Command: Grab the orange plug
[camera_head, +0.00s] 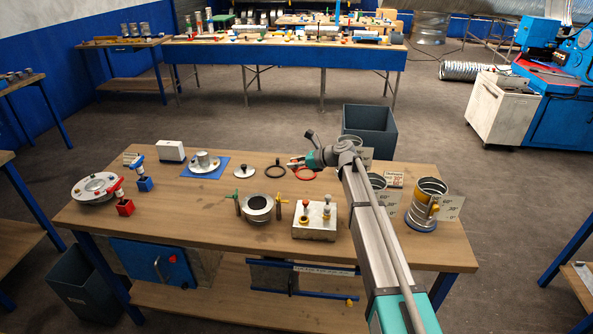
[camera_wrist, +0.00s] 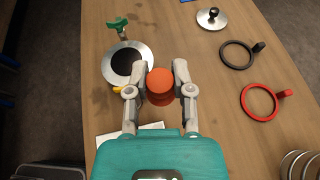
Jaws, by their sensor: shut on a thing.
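The orange plug (camera_wrist: 160,80) is a round, stepped piece between the two grey fingers of my gripper (camera_wrist: 160,92) in the wrist view. My gripper is shut on it, with a finger against each side. The plug looks held above the wooden table. In the head view my arm reaches in from the right over the bench, and the plug is too small there to make out clearly.
A flange with a dark bore (camera_wrist: 128,63) lies beside the plug. A black ring (camera_wrist: 237,55), a red ring (camera_wrist: 259,101) and a metal knob (camera_wrist: 211,17) lie to the right. A metal block (camera_head: 314,232) and a ducted cylinder (camera_head: 424,205) stand on the bench (camera_head: 200,225).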

